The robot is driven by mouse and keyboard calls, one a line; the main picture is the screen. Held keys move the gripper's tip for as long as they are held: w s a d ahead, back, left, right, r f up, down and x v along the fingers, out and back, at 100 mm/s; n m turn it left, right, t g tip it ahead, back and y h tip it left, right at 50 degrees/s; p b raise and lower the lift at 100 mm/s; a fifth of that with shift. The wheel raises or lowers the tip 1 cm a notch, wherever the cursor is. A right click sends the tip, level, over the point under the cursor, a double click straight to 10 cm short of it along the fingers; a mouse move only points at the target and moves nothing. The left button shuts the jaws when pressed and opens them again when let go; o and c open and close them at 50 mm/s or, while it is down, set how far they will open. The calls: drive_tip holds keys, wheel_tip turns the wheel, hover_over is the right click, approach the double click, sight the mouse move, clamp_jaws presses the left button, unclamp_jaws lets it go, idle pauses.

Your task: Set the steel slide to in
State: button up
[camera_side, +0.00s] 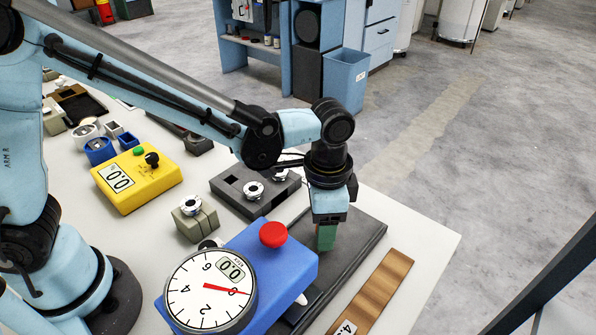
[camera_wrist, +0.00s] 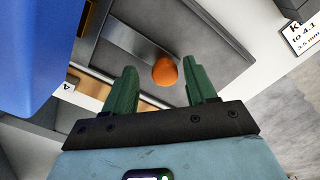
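In the wrist view, an orange rounded knob (camera_wrist: 165,71) stands on or beside a grey metal strip (camera_wrist: 128,38), which looks like the steel slide. My gripper (camera_wrist: 160,76) has its two green fingers apart, with the knob between or just beyond their tips. Contact between fingers and knob cannot be told. In the side view my gripper (camera_side: 326,240) points down at the dark base plate (camera_side: 362,228), just right of a blue gauge box (camera_side: 291,268). The knob and most of the slide are hidden there. The slide's setting cannot be read.
The blue box carries a red button (camera_side: 273,234) and a round dial (camera_side: 211,290). A wooden strip (camera_side: 384,285) lies to the right. A grey block (camera_side: 196,220), a dark tray (camera_side: 228,187) and a yellow meter (camera_side: 137,179) stand left. The table's right corner is clear.

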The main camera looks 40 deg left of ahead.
wheel_tip(320, 180, up, 12)
idle(0.8)
drive_tip(key=shift+a, duration=0.15)
drive_tip(key=s+a+f+n+t, duration=0.1)
drive_tip(key=s+a+n+t, duration=0.1)
drive_tip(key=a, duration=0.8)
drive_tip(key=s+a+f+n+t, duration=0.2)
drive_tip(key=a+n+t, duration=0.3)
drive_tip(key=a, duration=0.5)
drive_tip(key=shift+s+n, duration=0.65)
drive_tip(key=shift+n, duration=0.35)
drive_tip(key=shift+d, duration=0.1)
drive_tip(key=shift+c, duration=0.3)
